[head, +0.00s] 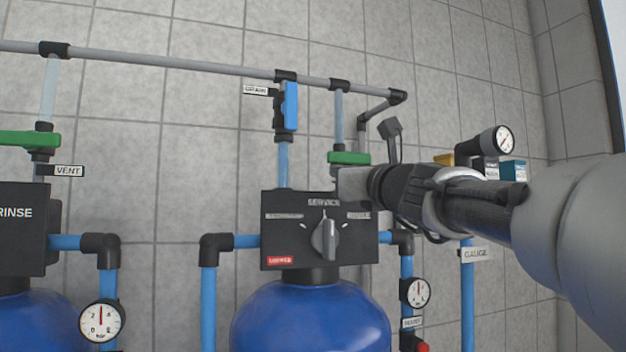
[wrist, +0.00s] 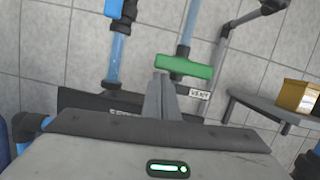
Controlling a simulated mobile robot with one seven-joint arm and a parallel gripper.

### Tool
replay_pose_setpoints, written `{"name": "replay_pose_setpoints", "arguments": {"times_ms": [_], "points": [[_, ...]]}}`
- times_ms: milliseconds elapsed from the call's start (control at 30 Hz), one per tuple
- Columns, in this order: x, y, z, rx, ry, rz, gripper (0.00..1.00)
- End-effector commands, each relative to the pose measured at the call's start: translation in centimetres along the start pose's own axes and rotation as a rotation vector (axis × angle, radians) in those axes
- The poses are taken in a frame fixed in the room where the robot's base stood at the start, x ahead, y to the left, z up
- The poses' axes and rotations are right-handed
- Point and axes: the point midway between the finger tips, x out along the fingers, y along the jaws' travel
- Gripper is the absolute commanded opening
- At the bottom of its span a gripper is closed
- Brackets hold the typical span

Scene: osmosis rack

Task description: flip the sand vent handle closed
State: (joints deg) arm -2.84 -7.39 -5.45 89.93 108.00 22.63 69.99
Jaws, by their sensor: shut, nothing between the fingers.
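A green vent handle (head: 348,158) sits on a vertical pipe above the middle blue tank, at the centre right of the head view. It lies crosswise to its pipe. It also shows in the wrist view (wrist: 186,68), beside a VENT label (wrist: 199,94). My gripper (head: 345,181) is just below the handle, in front of the pipe and by the valve head's upper right corner. In the wrist view my fingers (wrist: 162,82) are shut and empty, with tips just below the handle's left end. I cannot tell whether they touch it. My gripper hides the pipe below the handle.
A black valve head (head: 290,235) with a grey knob sits on the blue tank (head: 312,318). A blue drain handle (head: 290,106) stands upright to the left. Another green handle (head: 28,138) with a VENT label is far left. A shelf (wrist: 255,108) holds a yellow box (wrist: 298,96).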

Motion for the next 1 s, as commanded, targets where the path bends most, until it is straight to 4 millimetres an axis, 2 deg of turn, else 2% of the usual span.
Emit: {"name": "replay_pose_setpoints", "arguments": {"times_ms": [600, 800, 1000], "points": [[-13.8, -0.1, 0.1, 0.001, -0.003, -0.002, 0.00], [-16.2, -0.1, 0.0, 0.000, -0.001, -0.002, 0.00], [-16.7, -0.1, 0.0, 0.001, 0.000, -0.001, 0.00]]}}
